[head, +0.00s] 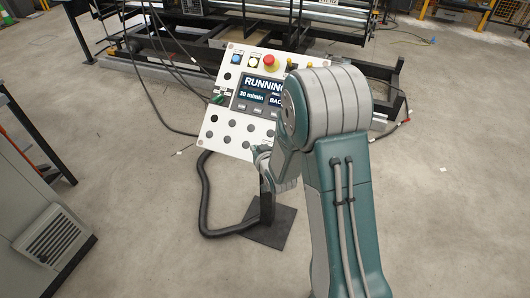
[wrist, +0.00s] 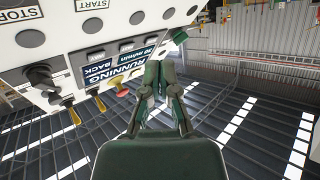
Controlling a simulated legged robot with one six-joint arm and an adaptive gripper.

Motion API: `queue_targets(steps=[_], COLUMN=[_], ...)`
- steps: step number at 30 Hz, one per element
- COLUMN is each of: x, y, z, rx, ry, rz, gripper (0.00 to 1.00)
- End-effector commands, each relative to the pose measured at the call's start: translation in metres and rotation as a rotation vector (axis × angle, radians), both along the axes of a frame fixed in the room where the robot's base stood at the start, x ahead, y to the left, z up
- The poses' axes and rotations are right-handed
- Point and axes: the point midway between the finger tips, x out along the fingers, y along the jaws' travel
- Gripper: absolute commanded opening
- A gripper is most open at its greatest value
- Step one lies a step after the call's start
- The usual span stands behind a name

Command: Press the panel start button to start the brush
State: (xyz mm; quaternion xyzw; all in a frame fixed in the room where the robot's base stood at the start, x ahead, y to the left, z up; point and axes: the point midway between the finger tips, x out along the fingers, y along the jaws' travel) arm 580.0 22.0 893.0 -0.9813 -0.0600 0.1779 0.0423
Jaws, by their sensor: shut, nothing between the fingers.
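The white control panel (head: 219,136) stands tilted on a post in the head view, with its screen (head: 262,92) lit and reading RUNNING and 30 m/min. In the wrist view the panel appears upside down at upper left, with START and STOP labels. A dark grey round button (wrist: 93,25) lies beside the START label, and another (wrist: 30,38) beside STOP. My gripper (wrist: 158,82) is shut and empty, in front of the panel's screen edge in the wrist view. I cannot tell whether its tips touch the panel. In the head view my arm hides the fingertips and the panel's right side.
A red mushroom button (head: 269,61) and small blue and yellow buttons line the panel's top. A thick black hose (head: 204,195) curves on the floor by the base plate (head: 279,229). A machine frame stands behind; a grey cabinet (head: 35,215) stands left. Open concrete floor lies right.

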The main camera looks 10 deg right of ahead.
Motion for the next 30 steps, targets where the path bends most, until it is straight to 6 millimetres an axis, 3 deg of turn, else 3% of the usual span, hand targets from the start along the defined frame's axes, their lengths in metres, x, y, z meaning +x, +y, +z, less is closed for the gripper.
queue_targets(steps=[21, 30], x=[0.039, 0.045], y=[-0.029, -0.033], z=[-0.059, -0.067], rx=[0.000, 0.000], ry=[0.001, 0.000], rz=[-0.001, -0.001], gripper=[0.00, 0.00])
